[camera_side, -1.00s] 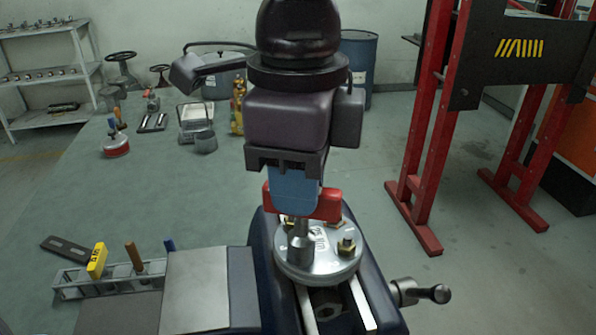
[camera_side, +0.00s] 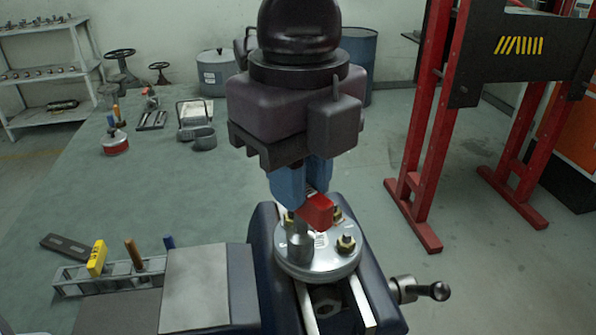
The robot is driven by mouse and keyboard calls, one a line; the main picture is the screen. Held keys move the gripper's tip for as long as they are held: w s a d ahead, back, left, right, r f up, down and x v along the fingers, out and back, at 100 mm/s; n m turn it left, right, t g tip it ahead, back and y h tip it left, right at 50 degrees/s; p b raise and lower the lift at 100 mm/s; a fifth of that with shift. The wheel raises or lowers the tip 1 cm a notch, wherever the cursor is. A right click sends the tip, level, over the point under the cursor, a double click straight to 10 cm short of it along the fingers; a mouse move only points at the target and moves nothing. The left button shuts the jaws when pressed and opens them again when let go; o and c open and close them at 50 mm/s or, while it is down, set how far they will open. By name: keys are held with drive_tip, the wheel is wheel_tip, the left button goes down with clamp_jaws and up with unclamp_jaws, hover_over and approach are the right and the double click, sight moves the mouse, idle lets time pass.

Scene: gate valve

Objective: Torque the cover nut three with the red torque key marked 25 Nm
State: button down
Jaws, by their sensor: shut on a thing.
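My gripper (camera_side: 302,186) points down over the valve cover, its blue fingers shut on the red torque key (camera_side: 317,210). The key's red handle now points toward the camera and lower right. Its grey socket (camera_side: 301,245) stands upright on the near left part of the round metal cover (camera_side: 322,262), hiding whatever is beneath it. A brass nut (camera_side: 346,244) shows at the right of the cover, and another is partly visible behind the key. The marking on the key and the nut numbers cannot be read.
The cover sits on a dark blue vise (camera_side: 263,235) with a crank handle (camera_side: 425,291) at right. A rack (camera_side: 115,278) at left holds a yellow-handled key (camera_side: 97,258) and other tools. A red press frame (camera_side: 420,140) stands at right.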

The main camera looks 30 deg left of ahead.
drive_tip(key=shift+m, duration=0.3)
drive_tip(key=m, duration=0.3)
drive_tip(key=shift+m, duration=0.4)
drive_tip(key=shift+m, duration=0.6)
drive_tip(key=shift+m, duration=0.6)
drive_tip(key=shift+m, duration=0.5)
